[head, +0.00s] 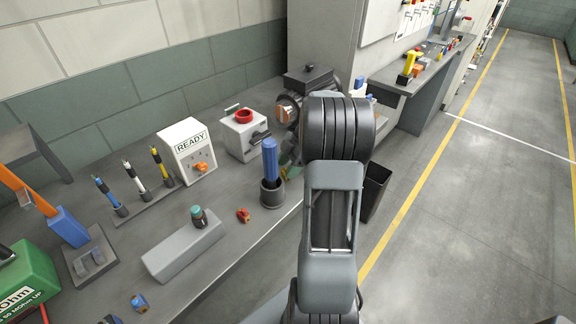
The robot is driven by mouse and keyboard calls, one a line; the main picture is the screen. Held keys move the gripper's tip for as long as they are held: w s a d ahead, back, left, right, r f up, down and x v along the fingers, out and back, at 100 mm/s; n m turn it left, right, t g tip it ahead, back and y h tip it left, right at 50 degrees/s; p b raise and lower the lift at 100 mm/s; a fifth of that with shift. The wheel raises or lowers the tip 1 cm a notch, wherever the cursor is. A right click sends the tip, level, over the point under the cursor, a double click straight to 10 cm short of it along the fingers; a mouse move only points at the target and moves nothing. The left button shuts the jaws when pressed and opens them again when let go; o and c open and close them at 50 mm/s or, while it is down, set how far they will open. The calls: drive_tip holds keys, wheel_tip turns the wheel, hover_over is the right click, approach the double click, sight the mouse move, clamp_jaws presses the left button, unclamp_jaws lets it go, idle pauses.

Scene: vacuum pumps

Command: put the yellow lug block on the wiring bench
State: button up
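I cannot make out a yellow lug block for certain. On the near grey bench (235,262) lie a small red piece (243,214) and a small blue piece with an orange part (139,302). On the far bench (399,87) stands a yellow tool-like thing (409,64), with a small orange piece (417,71) beside it. I cannot tell which bench is the wiring bench. My arm rises through the middle of the picture, and its end is hidden behind my own links, so my gripper does not show.
The near bench holds a white READY box (189,151), a box with a red ring (242,133), a blue-handled tool in a dark cup (271,190), a grey block (184,247) and a green meter (27,285). A black bin (374,190) stands beside it. The floor at right is clear.

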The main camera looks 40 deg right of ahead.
drive_tip(key=shift+o, duration=0.4)
drive_tip(key=v, duration=1.3)
drive_tip(key=shift+d+r, duration=0.2)
drive_tip(key=shift+r, duration=0.15)
drive_tip(key=shift+c, duration=0.3)
clamp_jaws()
idle(0.9)
